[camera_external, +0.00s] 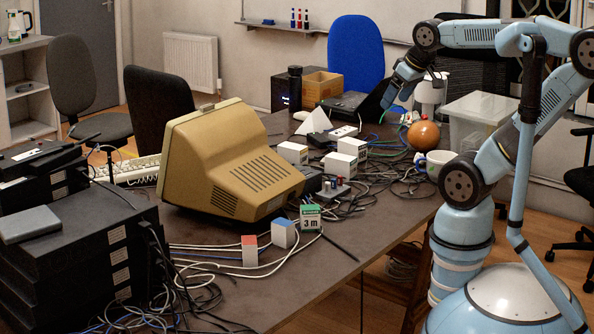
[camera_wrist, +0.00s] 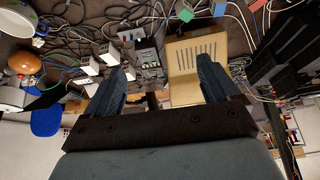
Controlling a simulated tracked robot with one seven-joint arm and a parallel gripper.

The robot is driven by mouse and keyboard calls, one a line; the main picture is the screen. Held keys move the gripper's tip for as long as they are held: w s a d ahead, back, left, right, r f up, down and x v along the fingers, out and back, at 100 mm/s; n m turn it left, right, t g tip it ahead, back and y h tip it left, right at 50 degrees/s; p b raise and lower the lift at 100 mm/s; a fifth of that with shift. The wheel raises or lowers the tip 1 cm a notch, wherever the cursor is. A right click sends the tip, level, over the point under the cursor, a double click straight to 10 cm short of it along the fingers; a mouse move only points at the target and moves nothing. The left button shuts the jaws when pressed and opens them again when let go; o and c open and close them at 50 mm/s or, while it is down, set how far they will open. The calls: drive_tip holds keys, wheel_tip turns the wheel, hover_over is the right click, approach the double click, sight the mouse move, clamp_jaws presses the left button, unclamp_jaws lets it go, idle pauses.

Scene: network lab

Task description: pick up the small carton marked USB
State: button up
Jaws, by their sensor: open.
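Several small white cartons stand on the dark table: one (camera_external: 293,152) beside the beige monitor, one (camera_external: 340,164) to its right, and one (camera_external: 352,147) behind that. The lettering on these is too small to read, so I cannot tell which is marked USB. White cartons also show in the wrist view (camera_wrist: 88,65), near the left finger. A blue-topped carton (camera_external: 283,233), a red-topped carton (camera_external: 249,250) and a green carton marked 3 m (camera_external: 310,218) stand nearer the front edge. My gripper (camera_wrist: 160,74) is open and empty, raised above the table's far right part.
The beige monitor (camera_external: 225,165) fills the table's middle. Loose cables (camera_external: 385,180) run among the cartons. An orange ball (camera_external: 423,134) and a white mug (camera_external: 438,163) stand at right. Black equipment (camera_external: 80,250) is stacked at left. Bare tabletop (camera_external: 375,225) lies along the front right.

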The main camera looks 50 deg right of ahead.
idle(0.6)
drive_tip(key=w+d+f+m+t+h, duration=0.15)
drive_tip(key=w+d+f, duration=0.25)
drive_tip(key=w+d, duration=0.9)
drive_tip(key=w+d+f+t+h, duration=0.2)
drive_tip(key=w+d+f+h, duration=0.1)
drive_tip(key=w+d, duration=1)
drive_tip(key=w+d+f+t+y, duration=0.1)
drive_tip(key=w+d+f+t, duration=0.1)
drive_tip(key=w+d+f, duration=0.7)
drive_tip(key=t+y, duration=0.2)
approach(352, 146)
drive_tip(key=d+x, duration=0.1)
drive_tip(key=x, duration=0.7)
drive_tip(key=d+x, duration=0.1)
drive_tip(key=x, duration=0.3)
drive_tip(key=shift+d+f, duration=0.25)
drive_tip(key=shift+d, duration=0.15)
